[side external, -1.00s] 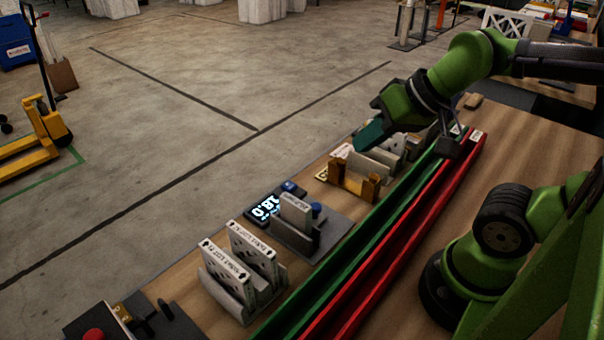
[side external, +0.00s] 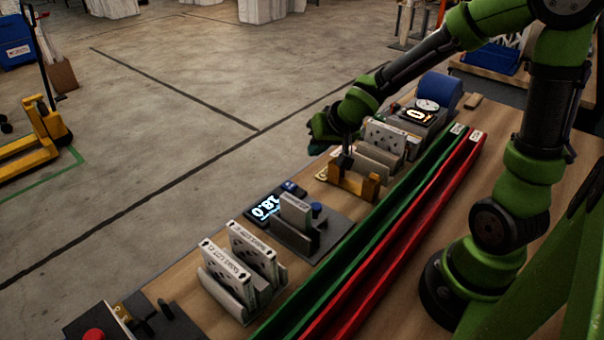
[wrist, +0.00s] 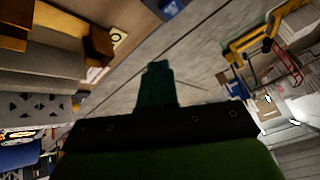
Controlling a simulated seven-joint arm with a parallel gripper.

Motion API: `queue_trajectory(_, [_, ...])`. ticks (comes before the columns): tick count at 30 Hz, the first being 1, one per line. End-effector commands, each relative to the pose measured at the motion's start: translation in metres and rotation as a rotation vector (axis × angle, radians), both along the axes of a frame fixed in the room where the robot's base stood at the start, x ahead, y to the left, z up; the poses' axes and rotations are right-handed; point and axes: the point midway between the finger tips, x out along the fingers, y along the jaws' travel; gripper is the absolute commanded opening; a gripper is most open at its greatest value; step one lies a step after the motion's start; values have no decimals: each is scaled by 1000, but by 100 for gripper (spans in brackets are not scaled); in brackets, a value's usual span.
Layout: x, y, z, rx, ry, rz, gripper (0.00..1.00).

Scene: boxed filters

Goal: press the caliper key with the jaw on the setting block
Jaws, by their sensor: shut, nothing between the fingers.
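The caliper station stands mid-bench in the side view. Its dark display (side external: 266,207) is lit with white digits reading about 18.0. A blue key (side external: 289,186) sits at the display's far end. A pale block (side external: 296,210) stands upright in a grey holder beside the display, with a round blue knob (side external: 317,210) next to it. I cannot tell whether this block is the setting block or whether the jaw touches it. My gripper (side external: 317,149) is shut and empty, past the station near the brass bracket. Its teal fingers (wrist: 159,80) show together in the wrist view.
A brass bracket (side external: 345,183) stands beyond the station, with perforated white cards (side external: 385,137) and a dial gauge (side external: 427,104) behind. Labelled filters (side external: 254,254) stand in a near rack. Green (side external: 372,222) and red (side external: 397,227) rails run along the bench.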

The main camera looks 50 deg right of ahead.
Motion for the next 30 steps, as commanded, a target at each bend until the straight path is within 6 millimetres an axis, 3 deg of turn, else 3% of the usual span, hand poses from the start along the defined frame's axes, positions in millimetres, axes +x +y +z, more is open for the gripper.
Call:
queue_trajectory(3, [26, 18, -2, 96, -87, 7, 0])
queue_trajectory(8, [42, 33, 12, 179, -179, 0, 0])
queue_trajectory(23, [43, 35, 14, 221, -193, -33, 0])
queue_trajectory(30, [43, 38, 1, 231, -188, -27, 0])
